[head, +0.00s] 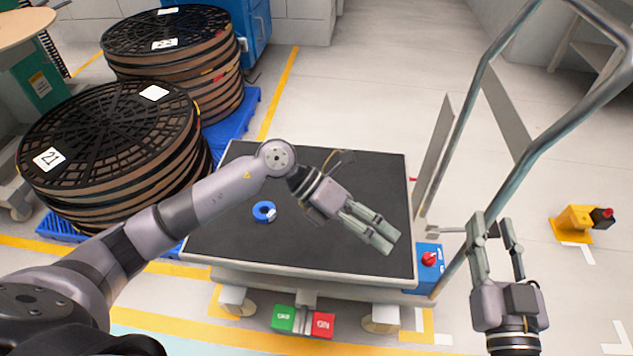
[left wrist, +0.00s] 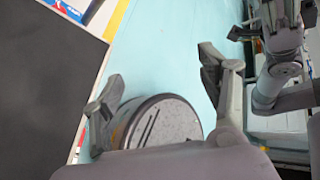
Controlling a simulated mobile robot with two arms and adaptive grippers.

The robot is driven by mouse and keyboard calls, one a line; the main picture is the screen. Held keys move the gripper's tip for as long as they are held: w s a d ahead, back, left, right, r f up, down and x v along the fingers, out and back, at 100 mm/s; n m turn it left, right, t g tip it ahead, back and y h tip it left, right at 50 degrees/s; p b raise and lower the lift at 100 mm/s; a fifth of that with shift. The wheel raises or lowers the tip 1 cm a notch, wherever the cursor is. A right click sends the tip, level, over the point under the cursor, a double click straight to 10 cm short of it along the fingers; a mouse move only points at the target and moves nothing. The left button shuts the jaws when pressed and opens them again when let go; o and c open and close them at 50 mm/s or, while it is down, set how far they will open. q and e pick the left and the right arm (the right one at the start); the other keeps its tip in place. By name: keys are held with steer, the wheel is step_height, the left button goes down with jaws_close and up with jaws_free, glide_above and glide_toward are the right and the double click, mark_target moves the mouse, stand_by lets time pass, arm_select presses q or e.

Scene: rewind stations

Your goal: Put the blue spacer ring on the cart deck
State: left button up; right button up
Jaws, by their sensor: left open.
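The blue spacer ring (head: 263,212) lies flat on the black top of the cart deck (head: 330,172), left of its middle. My left gripper (head: 382,242) is over the right part of the deck, well to the right of the ring and apart from it. Its fingers are open and empty; they also show spread in the left wrist view (left wrist: 162,85). My right gripper (head: 494,225) is right of the cart, beside its handle, with fingers apart and nothing between them. The ring does not show in the left wrist view.
Stacks of black reels (head: 105,150) stand on blue pallets left of the cart. The cart's tall tube handle (head: 505,190) rises at its right. A blue box with a red knob (head: 429,259) is at the deck's right front corner. The deck around the ring is clear.

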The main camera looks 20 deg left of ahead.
arm_select(q)
steer(key=s+d+r+n+h, duration=0.2)
steer(key=s+d+r+h, duration=0.25)
steer(key=d+r, duration=0.2)
step_height(320, 180, up, 12)
steer(key=w+a+n+t+h, duration=0.25)
steer(key=n+t+h, duration=0.35)
steer(key=n+t, duration=0.55)
steer(key=a+f+n+t+y, duration=0.4)
steer(key=a+n+y, duration=0.2)
steer(key=n+y, duration=0.3)
steer(key=w+a+f+n+t+y, duration=0.1)
steer(key=a+f+n+t+y, duration=0.3)
steer(key=n, duration=1.2)
steer(key=a+y, duration=0.3)
steer(key=y, duration=0.1)
steer(key=shift+w+a+f+y, duration=0.15)
steer(key=shift+a+f+y, duration=0.05)
steer(key=shift+a+y, duration=0.15)
